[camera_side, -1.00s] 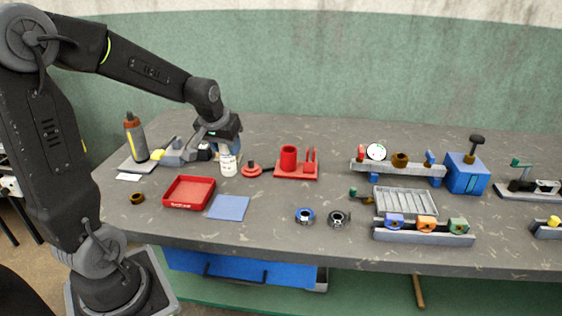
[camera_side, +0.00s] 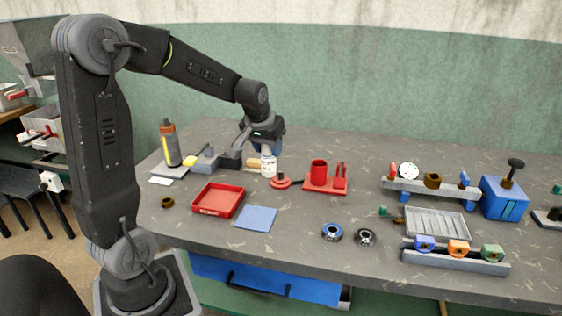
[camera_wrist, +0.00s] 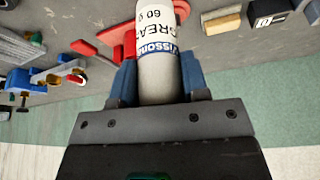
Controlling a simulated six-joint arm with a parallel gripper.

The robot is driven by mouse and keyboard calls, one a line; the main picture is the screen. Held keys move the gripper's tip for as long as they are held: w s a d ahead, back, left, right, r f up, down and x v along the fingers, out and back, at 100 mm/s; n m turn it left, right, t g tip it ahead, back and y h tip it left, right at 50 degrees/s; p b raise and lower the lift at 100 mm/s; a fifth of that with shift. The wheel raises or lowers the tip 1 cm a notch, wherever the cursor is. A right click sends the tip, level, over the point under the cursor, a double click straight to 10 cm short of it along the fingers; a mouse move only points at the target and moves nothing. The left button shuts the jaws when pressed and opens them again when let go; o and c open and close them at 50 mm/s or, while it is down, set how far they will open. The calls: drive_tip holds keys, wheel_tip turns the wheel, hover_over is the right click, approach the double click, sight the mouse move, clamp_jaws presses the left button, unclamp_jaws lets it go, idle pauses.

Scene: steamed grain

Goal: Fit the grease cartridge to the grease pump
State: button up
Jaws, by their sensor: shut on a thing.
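A white grease cartridge (camera_side: 268,163) with a dark-printed label is upright in my gripper (camera_side: 263,148). In the wrist view the cartridge (camera_wrist: 158,55) sits between the two blue fingers of my gripper (camera_wrist: 158,85), and its far end runs out of the frame. Whether its bottom touches the bench cannot be told. No part is plainly marked as the grease pump. A red stand (camera_side: 325,187) with an upright red cup (camera_side: 319,172) is to the right of the cartridge. A red disc (camera_side: 281,182) lies between them.
A red tray (camera_side: 240,207), a blue mat (camera_side: 257,218) and two rings lie in front. A dark bottle (camera_side: 172,145) stands at left. A rail (camera_side: 430,190), a blue box (camera_side: 505,197) and a grey ribbed tray (camera_side: 437,223) fill the right. Bench is clear behind the red stand.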

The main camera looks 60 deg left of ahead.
drive_tip(key=w+a+r, duration=0.2)
drive_tip(key=w, duration=1.7)
drive_tip(key=shift+s+x, duration=0.25)
drive_tip(key=shift+x, duration=0.85)
drive_tip(key=shift+s+x, duration=0.2)
drive_tip(key=shift+x, duration=0.85)
drive_tip(key=shift+d+f, duration=0.2)
drive_tip(key=shift+f, duration=0.3)
drive_tip(key=shift+f, duration=0.25)
drive_tip(key=shift+f, duration=2.8)
drive_tip(key=o, duration=1.1)
drive_tip(key=shift+c, duration=0.2)
